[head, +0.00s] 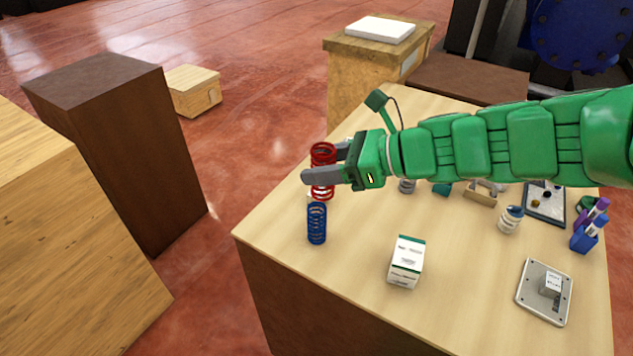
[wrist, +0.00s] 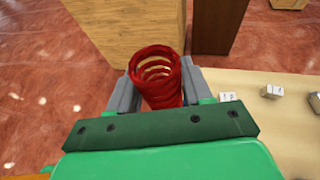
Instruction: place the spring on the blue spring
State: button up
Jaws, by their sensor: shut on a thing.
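A red spring (head: 323,154) is held upright between the fingers of my gripper (head: 325,165), which is shut on it. In the wrist view the red spring (wrist: 158,80) sits between the two grey fingers of my gripper (wrist: 157,92). The blue spring (head: 317,224) stands upright on the table near its left edge. In the head view the red spring appears just above the blue spring. I cannot tell whether they touch. The blue spring is hidden in the wrist view.
The wooden table (head: 350,280) also holds a white and green box (head: 406,262), a grey plate (head: 544,292), a blue pen holder (head: 585,237) and a small jar (head: 510,219). A brown block (head: 115,140) stands left of the table, with bare floor between.

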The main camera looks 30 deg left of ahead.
jog(key=w+a+f, duration=0.2)
jog(key=f, duration=0.1)
jog(key=a+f, duration=0.1)
jog(key=f, duration=0.1)
jog(key=shift+w+f, duration=0.1)
jog(key=shift+w, duration=0.3)
jog(key=shift+f, duration=1.25)
jog(key=shift+f, duration=0.15)
jog(key=o, duration=1.1)
jog(key=shift+v, duration=6.15)
jog(key=shift+s, duration=0.1)
